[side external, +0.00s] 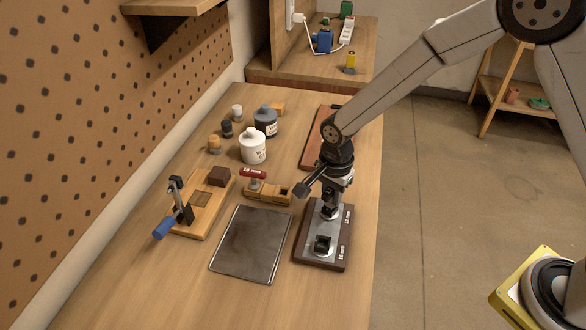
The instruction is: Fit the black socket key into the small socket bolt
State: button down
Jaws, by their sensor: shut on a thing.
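The bolt board (340,258), dark with a grey metal plate, lies near the table's right edge and is marked 12 mm and 16 mm. My gripper (332,188) is over its far half, by the 12 mm mark. It is shut on the black socket key (307,190), whose dark handle sticks out to the left. The key's lower end is over or at the small bolt's place; the gripper and key hide that bolt, and I cannot tell whether they are engaged. The larger bolt (323,243), dark and square-looking, stands at the near end by the 16 mm mark.
A red-handled 16 mm key (253,175) stands in a wooden holder (267,194) left of my gripper. A dark mat (250,245) lies left of the board. A clamp fixture (185,212) and white (253,150) and dark (265,122) bottles stand farther left and back.

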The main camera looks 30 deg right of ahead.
jog(key=shift+f, duration=0.45)
jog(key=shift+c, duration=2.2)
grip_release()
jog(key=shift+r, duration=3.9)
jog(key=shift+s+d+r+n, duration=0.15)
jog(key=shift+s+d+n, duration=0.1)
jog(key=shift+d+n, duration=0.2)
jog(key=s+d+r+n+t, duration=0.1)
jog(key=s+d+n+t, duration=0.1)
jog(key=s+d+n, duration=1)
jog(key=shift+s+n+t, duration=0.3)
jog(key=shift+s+n, duration=0.25)
